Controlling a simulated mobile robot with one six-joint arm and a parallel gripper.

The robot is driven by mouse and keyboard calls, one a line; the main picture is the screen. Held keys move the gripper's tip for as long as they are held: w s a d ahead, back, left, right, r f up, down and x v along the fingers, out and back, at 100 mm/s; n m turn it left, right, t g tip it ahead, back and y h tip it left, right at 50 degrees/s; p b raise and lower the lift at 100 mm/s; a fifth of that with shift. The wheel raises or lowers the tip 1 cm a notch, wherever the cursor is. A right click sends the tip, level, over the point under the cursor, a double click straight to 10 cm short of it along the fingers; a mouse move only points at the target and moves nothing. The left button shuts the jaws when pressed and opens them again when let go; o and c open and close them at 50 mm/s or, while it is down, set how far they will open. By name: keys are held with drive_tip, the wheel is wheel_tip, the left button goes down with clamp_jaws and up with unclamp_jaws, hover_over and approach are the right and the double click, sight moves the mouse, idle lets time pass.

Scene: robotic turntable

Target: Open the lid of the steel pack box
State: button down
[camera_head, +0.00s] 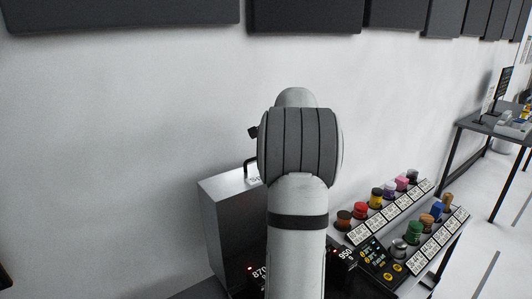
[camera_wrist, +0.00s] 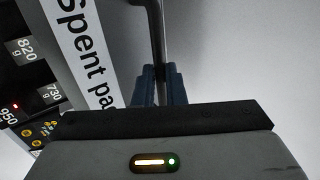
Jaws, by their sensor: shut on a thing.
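The steel pack box (camera_head: 228,222) stands against the wall in the head view, partly hidden behind my arm. A dark handle (camera_head: 247,168) rises at its top, beside a white label of which only the first letters show. My gripper (camera_wrist: 162,84) has blue fingertips shut on the handle bar (camera_wrist: 159,35). The fingers are hidden in the head view. My arm covers much of the lid, so I cannot tell whether it is raised at all.
Weight displays (camera_head: 260,272) stand in front of the box. To the right, a sloped rack (camera_head: 378,224) holds several coloured jars. A dark table (camera_head: 492,130) stands farther right. Wall panels (camera_head: 305,12) hang above; the wall is close behind the box.

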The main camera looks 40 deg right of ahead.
drive_tip(key=shift+d+r, duration=0.1)
drive_tip(key=shift+r, duration=0.35)
drive_tip(key=c, duration=1.6)
unclamp_jaws()
drive_tip(key=shift+s, duration=0.2)
drive_tip(key=shift+c, duration=0.2)
drive_tip(key=shift+o, duration=0.6)
drive_tip(key=shift+f, duration=0.25)
drive_tip(key=b+v, duration=0.2)
drive_tip(key=v, duration=0.5)
drive_tip(key=shift+r, duration=0.35)
drive_tip(key=shift+s, duration=0.15)
drive_tip(key=shift+c, duration=0.4)
